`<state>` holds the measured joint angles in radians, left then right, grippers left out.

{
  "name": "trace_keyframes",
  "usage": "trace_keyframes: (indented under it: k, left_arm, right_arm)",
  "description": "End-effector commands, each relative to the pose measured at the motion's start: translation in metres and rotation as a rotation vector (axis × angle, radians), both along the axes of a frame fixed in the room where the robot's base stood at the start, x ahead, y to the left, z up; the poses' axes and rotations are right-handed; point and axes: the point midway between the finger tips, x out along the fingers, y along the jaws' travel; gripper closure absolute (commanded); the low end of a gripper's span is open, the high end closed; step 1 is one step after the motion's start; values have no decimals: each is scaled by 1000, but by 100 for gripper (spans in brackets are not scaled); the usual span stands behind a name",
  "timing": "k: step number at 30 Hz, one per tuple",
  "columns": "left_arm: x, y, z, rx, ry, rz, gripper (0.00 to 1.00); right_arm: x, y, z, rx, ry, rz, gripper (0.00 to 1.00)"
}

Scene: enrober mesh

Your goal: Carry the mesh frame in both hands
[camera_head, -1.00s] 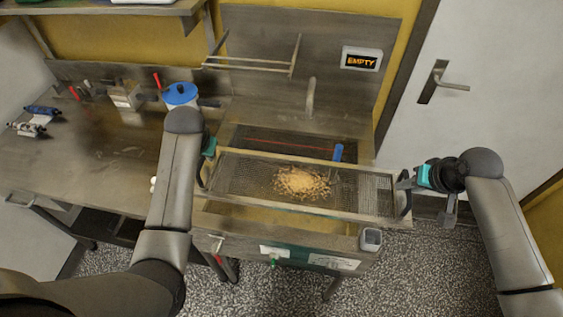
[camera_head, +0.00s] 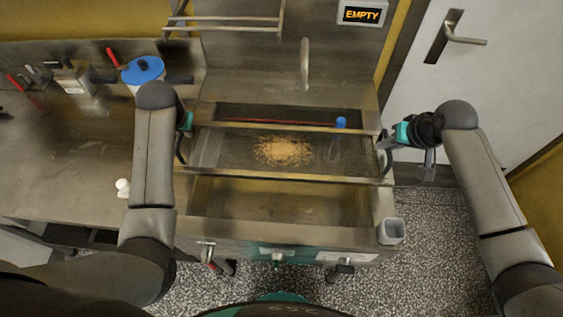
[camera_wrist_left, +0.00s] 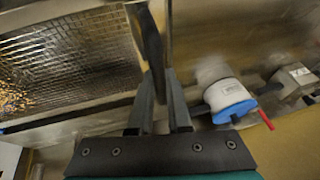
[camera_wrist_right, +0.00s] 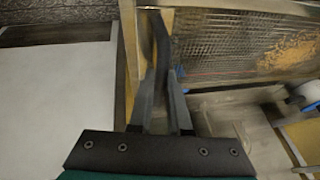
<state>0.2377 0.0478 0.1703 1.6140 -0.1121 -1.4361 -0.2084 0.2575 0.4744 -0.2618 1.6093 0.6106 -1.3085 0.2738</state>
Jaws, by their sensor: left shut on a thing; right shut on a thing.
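The mesh frame (camera_head: 215,152) is a long metal rectangle with a grey wire mesh and a dark handle at each end. A pile of pale brown crumbs (camera_head: 282,151) lies on the mesh near its middle. The frame looks about level over the back part of the machine (camera_head: 280,203); whether it touches cannot be told. My left gripper (camera_wrist_left: 158,85) is shut on the left handle, and its tips are mostly hidden by my arm in the head view. My right gripper (camera_head: 386,141) is shut on the right handle, which also shows in the right wrist view (camera_wrist_right: 160,42).
The machine's open trough shows in front of the frame. A blue upright part (camera_head: 341,123) and a tap (camera_head: 304,62) stand behind. A blue-lidded pot (camera_head: 143,70) stands on the left counter. A grey cup (camera_head: 391,231) sits at the machine's front right corner. A display (camera_head: 362,14) reads EMPTY.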

Motion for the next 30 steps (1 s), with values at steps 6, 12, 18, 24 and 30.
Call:
trace_keyframes:
  k: [6,12,18,24,30]
  left_arm:
    - [1,0,2,1,-5,-1,100]
    - [1,0,1,1,-5,-1,100]
    - [1,0,-3,1,-5,-1,100]
    - [1,0,-10,1,-4,0,100]
    - [1,0,-19,1,-4,0,100]
  right_arm:
    - [1,0,2,1,-4,0,100]
    - [1,0,1,1,-4,0,100]
    - [1,0,-3,1,-4,0,100]
    - [1,0,-10,1,-4,0,100]
    - [1,0,-19,1,-4,0,100]
